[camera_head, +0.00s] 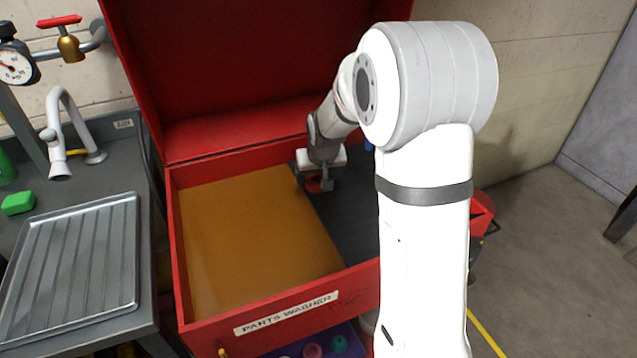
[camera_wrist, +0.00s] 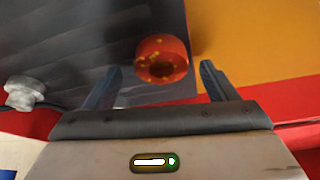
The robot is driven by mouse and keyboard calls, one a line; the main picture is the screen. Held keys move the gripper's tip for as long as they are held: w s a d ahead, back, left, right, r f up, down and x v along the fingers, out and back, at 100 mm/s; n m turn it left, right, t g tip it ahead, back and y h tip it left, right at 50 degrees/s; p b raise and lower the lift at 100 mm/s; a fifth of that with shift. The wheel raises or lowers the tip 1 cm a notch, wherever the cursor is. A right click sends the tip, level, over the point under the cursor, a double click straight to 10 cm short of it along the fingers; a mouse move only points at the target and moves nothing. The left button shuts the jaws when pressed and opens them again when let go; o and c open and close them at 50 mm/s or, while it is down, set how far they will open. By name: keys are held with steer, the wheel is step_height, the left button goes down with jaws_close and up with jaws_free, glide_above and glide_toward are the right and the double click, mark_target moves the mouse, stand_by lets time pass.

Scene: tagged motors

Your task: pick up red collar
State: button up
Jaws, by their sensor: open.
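The red collar (camera_wrist: 162,58) shows in the wrist view as a short orange-red ring with yellowish specks and a dark hole. It sits on the dark grey surface, close to the edge of the amber area. My gripper (camera_wrist: 160,78) is open, with one finger to the left of the collar and one to the right, both apart from it. In the head view my gripper (camera_head: 322,182) is low inside the red parts washer (camera_head: 260,312), near the back. A bit of the red collar (camera_head: 314,186) shows beneath it there, mostly hidden.
The washer's amber basin (camera_head: 250,235) lies left of the dark shelf (camera_head: 345,225). Red walls and the raised lid (camera_head: 240,70) enclose the back. A metal tray (camera_head: 75,260) lies on the left bench. A silvery part (camera_wrist: 22,94) is left in the wrist view.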

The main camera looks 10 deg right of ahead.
steer(key=shift+x, duration=0.9)
steer(key=shift+a, duration=0.1)
steer(key=c, duration=1.3)
